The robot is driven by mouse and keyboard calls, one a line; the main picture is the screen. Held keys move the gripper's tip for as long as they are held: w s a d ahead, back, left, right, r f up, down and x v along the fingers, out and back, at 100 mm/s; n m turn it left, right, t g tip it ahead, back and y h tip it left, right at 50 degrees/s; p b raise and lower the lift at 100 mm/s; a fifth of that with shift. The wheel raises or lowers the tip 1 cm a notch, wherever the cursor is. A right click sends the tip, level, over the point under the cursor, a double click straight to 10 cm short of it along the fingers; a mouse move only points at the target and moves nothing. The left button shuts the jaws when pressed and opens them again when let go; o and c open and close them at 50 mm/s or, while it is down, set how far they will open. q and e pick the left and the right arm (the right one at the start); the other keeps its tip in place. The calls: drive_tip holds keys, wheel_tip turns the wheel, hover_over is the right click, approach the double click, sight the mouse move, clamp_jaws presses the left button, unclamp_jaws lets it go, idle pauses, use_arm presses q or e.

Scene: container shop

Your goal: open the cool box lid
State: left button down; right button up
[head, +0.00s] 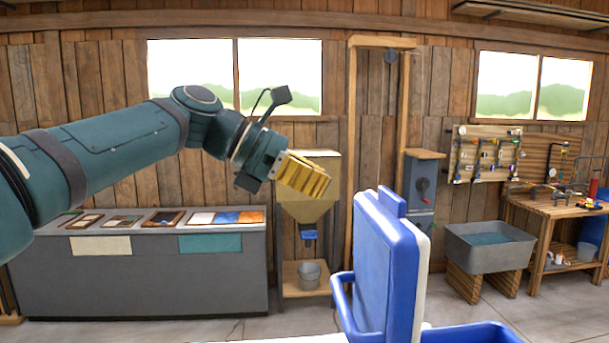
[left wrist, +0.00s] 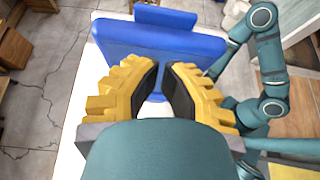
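The cool box has a blue lid (head: 385,265) that stands raised, about upright, with a pale liner edge on its right side. A blue tab sticks up from its top edge. Part of the blue box body (head: 472,334) shows at the bottom edge; the rest is cut off. My left gripper (head: 318,181), with yellow ridged fingers, is up and to the left of the lid, apart from it and empty. In the left wrist view the fingers are apart with a narrow gap, and the lid (left wrist: 160,40) shows beyond them. My right gripper is not seen.
A grey counter (head: 140,278) with sample trays stands at the left back wall. A hopper (head: 308,212) with a bucket, a wooden post, a grey water trough (head: 490,248) and a workbench (head: 550,210) stand behind. The air around the lid's top looks clear.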

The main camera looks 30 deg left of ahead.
sight(385, 202)
use_arm(q)
drive_tip(key=x, duration=0.5)
drive_tip(key=shift+w+d+f+b, duration=0.15)
drive_tip(key=shift+w+f+b, duration=0.1)
drive_tip(key=shift+b, duration=0.15)
drive_tip(key=shift+w+d+r, duration=0.1)
drive_tip(key=shift+w+d, duration=0.4)
drive_tip(key=shift+d, duration=0.3)
drive_tip(key=shift+w+d+r, duration=0.1)
drive_tip(key=shift+w+d, duration=0.4)
drive_tip(key=shift+d, duration=0.25)
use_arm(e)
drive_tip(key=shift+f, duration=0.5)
